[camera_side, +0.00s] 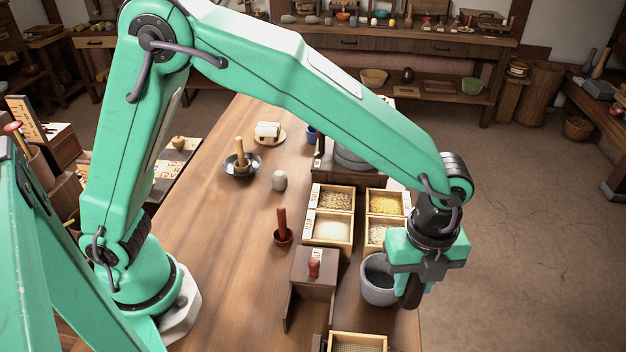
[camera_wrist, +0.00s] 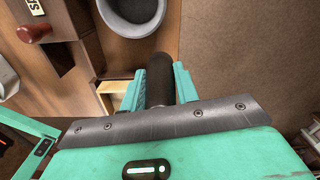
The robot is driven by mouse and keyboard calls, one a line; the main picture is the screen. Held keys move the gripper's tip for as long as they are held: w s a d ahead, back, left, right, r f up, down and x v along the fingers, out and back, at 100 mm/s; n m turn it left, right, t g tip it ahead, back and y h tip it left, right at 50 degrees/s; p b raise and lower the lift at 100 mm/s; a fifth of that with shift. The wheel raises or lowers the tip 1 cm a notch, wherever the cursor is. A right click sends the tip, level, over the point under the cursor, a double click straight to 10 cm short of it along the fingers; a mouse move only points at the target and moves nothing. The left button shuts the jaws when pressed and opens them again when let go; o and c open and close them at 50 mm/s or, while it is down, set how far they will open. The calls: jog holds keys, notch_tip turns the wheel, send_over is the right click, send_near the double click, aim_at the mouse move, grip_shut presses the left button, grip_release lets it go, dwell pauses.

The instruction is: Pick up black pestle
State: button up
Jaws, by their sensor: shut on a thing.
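The black pestle (camera_side: 412,293) is dark and hangs about upright between the fingers of my gripper (camera_side: 411,280) in the side view. In the wrist view the pestle (camera_wrist: 160,76) lies between the two green fingers (camera_wrist: 159,70), and they are shut on it. A grey round mortar (camera_side: 368,291) stands just left of the pestle in the side view, and its rim (camera_wrist: 105,14) shows at the top of the wrist view. The pestle is outside the mortar's opening in the wrist view. I cannot tell how high its lower end is.
Another red pestle (camera_side: 282,222) stands in a small bowl, and a grey stone (camera_side: 279,181) is farther back. Floor lies beyond the table's right edge.

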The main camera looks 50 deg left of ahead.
jog(key=shift+r, duration=0.75)
jog(key=shift+a, duration=0.1)
